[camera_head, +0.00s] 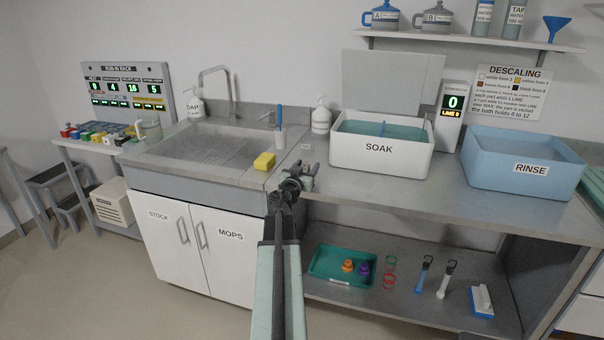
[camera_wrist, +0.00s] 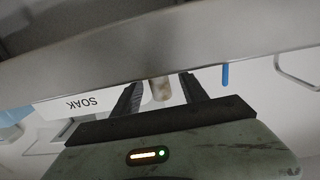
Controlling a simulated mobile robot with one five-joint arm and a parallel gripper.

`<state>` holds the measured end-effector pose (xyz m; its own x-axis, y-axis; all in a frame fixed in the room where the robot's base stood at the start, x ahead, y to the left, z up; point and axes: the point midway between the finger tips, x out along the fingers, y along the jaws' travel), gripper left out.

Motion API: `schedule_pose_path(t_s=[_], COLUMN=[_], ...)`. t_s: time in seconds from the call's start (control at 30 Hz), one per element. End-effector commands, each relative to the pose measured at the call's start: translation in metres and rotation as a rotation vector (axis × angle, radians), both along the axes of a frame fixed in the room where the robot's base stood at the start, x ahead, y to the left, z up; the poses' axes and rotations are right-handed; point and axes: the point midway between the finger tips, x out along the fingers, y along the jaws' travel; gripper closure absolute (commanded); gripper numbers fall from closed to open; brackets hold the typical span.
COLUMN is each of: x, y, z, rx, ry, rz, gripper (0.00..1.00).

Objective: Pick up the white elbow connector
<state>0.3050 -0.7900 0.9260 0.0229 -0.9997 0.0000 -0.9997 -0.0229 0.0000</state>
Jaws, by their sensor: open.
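My gripper (camera_head: 303,176) is open at the front edge of the steel counter, between the sink and the soak bath. In the wrist view its two dark fingers stand apart (camera_wrist: 161,84). A small off-white, brown-stained tubular piece (camera_wrist: 160,90) shows between them, beyond the counter edge. It may be the white elbow connector, but its bend cannot be made out. I cannot tell whether the fingers touch it. In the head view my gripper largely covers that spot.
The white SOAK bath (camera_head: 381,164) stands right of my gripper, with the blue RINSE basin (camera_head: 525,175) farther right. A yellow sponge (camera_head: 264,161) and a cup with a blue-handled tool (camera_head: 279,137) are to the left. A teal tray (camera_head: 318,269) is on the lower shelf.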

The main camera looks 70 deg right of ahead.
Motion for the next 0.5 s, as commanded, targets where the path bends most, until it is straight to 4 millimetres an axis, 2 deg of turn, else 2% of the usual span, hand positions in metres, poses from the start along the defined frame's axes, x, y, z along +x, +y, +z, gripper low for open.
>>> schedule_pose_path(t_s=[0.03,0.2,0.5], x=[0.0,0.0002,0.0005], y=[0.0003,0.0005,0.0007], z=[0.0,0.0,0.0015], rx=[0.0,0.0,0.0], ry=[0.0,0.0,0.0], rz=[0.0,0.0,0.0], gripper=[0.55,1.0,1.0])
